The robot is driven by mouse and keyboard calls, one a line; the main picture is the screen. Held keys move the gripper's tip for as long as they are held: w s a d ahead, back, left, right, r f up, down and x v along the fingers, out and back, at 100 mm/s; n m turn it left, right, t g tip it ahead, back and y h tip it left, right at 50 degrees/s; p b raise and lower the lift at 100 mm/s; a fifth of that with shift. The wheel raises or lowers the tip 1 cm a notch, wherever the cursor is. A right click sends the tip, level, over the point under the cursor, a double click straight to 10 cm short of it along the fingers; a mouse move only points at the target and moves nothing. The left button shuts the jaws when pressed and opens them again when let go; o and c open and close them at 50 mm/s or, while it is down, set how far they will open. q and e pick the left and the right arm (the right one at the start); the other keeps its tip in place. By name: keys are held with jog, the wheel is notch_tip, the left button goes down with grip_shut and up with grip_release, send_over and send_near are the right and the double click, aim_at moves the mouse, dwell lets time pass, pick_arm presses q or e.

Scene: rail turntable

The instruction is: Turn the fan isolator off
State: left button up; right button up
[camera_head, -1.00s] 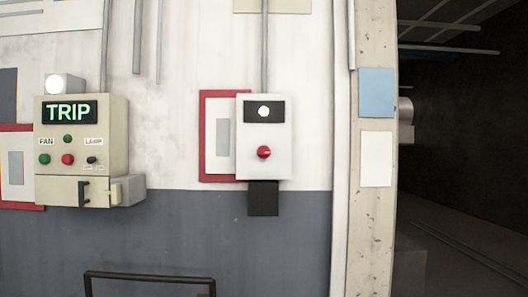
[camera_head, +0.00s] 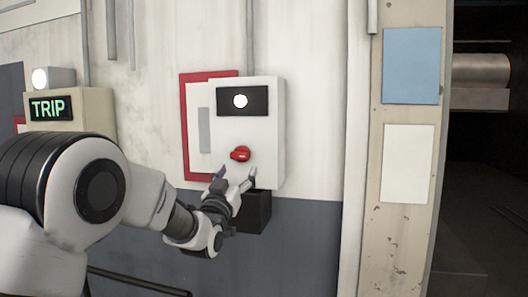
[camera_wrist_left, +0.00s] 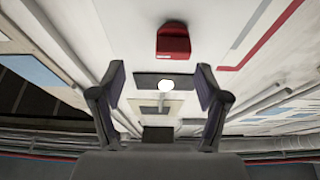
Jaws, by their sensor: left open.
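A white isolator box (camera_head: 262,120) hangs on the wall with a lit white lamp in a black window (camera_head: 241,101). Its red rotary knob (camera_head: 240,154) sits below the window and also shows at the top of the left wrist view (camera_wrist_left: 173,42). My left gripper (camera_head: 235,178) is open and empty, with its fingertips just below the knob, near the box's lower front. In the left wrist view the two fingers (camera_wrist_left: 160,92) stand apart, and the knob is beyond them, not between them. Whether a fingertip touches the box is not clear. My right gripper is not in view.
A red-framed board (camera_head: 194,155) is behind the box's left side. A black block (camera_head: 254,212) is under the box. A beige post (camera_head: 400,230) stands at the right.

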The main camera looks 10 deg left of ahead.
aim_at(238, 156)
pick_arm(q)
jog(key=w+a+r+p, duration=0.2)
jog(key=shift+w+a+r+p, duration=0.15)
jog(key=shift+a+r+p, duration=0.15)
jog(key=shift+a+p, duration=0.05)
jog(key=w, duration=0.1)
jog(key=w+d, duration=0.1)
jog(key=w+p, duration=0.1)
jog(key=w, duration=0.1)
jog(key=shift+w+d, duration=0.1)
jog(key=shift+d, duration=0.3)
jog(key=shift+s+a+r, duration=0.1)
jog(key=shift+s+a, duration=0.3)
jog(key=shift+c, duration=1.3)
jog(key=shift+a, duration=0.1)
jog(key=c, duration=0.5)
jog(key=shift+r, duration=0.1)
jog(key=c, duration=0.4)
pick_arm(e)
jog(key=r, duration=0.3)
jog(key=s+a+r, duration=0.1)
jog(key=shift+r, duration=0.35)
